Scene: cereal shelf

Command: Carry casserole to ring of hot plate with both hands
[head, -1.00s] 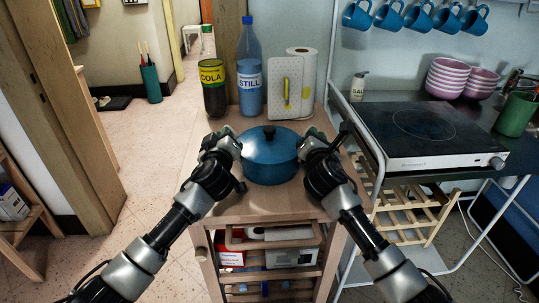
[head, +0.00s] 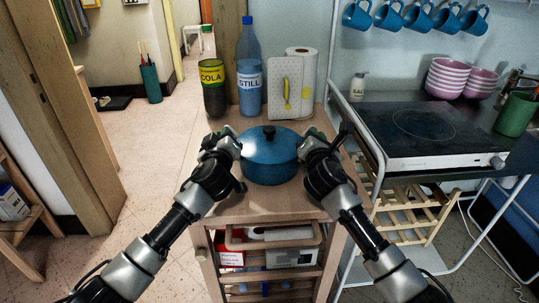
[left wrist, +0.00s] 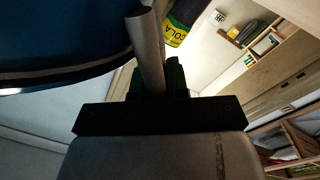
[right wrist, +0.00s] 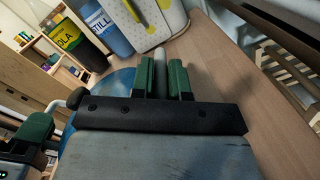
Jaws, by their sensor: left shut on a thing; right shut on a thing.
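The blue casserole (head: 269,163) with a dark lid knob is upright over the wooden trolley top (head: 262,203). I cannot tell whether its base touches the wood. My left gripper (head: 232,142) is shut on its left handle; in the left wrist view the casserole (left wrist: 50,40) fills the upper left and a grey bar passes by the fingers. My right gripper (head: 310,142) is shut on the right handle; its green fingers (right wrist: 160,78) flank a grey bar in the right wrist view. The hot plate (head: 428,135) stands to the right, its ring (head: 424,123) bare.
A cola bottle (head: 214,90), a water bottle (head: 249,75), a white board (head: 285,75) and a paper roll (head: 307,70) stand behind the casserole.

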